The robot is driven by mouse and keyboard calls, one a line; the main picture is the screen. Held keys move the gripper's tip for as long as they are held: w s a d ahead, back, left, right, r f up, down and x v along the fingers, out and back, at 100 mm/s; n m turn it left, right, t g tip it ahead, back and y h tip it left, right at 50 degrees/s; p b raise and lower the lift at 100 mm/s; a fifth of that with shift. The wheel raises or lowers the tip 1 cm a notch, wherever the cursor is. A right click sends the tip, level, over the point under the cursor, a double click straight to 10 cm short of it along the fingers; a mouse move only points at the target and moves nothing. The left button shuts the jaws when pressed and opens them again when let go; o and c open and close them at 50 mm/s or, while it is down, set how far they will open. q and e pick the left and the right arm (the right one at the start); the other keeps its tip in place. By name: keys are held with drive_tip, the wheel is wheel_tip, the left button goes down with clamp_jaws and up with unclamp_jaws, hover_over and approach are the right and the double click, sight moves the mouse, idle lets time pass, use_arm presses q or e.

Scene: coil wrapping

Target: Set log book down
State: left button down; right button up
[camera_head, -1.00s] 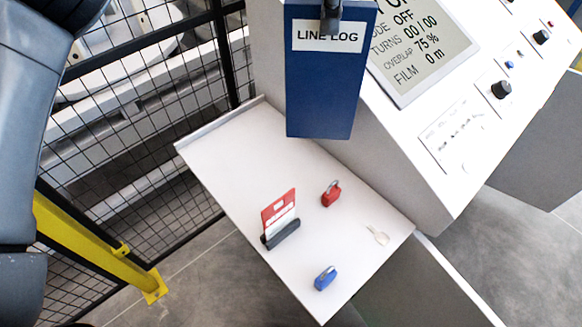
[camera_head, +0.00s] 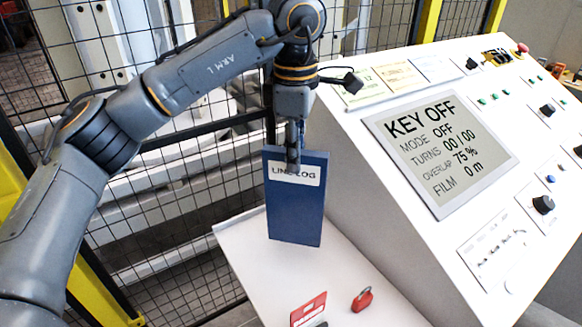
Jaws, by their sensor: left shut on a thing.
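The log book (camera_head: 295,215) is a blue upright board-like book with a white label reading "LINE LOG". My left gripper (camera_head: 293,160) is shut on its top edge, and a fingertip covers part of the label. The book hangs over the back part of the white shelf (camera_head: 262,262) beside the console. I cannot tell whether its lower edge touches the shelf. My right gripper is not in view.
A black mesh fence (camera_head: 165,225) is behind and left.

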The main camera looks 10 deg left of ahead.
sight(295, 202)
use_arm(q)
drive_tip(key=f, duration=0.2)
drive_tip(key=f+p, duration=0.1)
drive_tip(key=f, duration=0.1)
drive_tip(key=shift+w+a, duration=0.1)
drive_tip(key=shift+a, duration=0.3)
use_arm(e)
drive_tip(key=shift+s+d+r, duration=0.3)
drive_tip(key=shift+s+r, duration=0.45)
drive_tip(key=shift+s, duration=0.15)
use_arm(q)
drive_tip(key=shift+f, duration=0.1)
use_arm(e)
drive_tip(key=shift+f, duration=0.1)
use_arm(q)
drive_tip(key=c, duration=1.3)
unclamp_jaws()
drive_tip(key=shift+o, duration=0.2)
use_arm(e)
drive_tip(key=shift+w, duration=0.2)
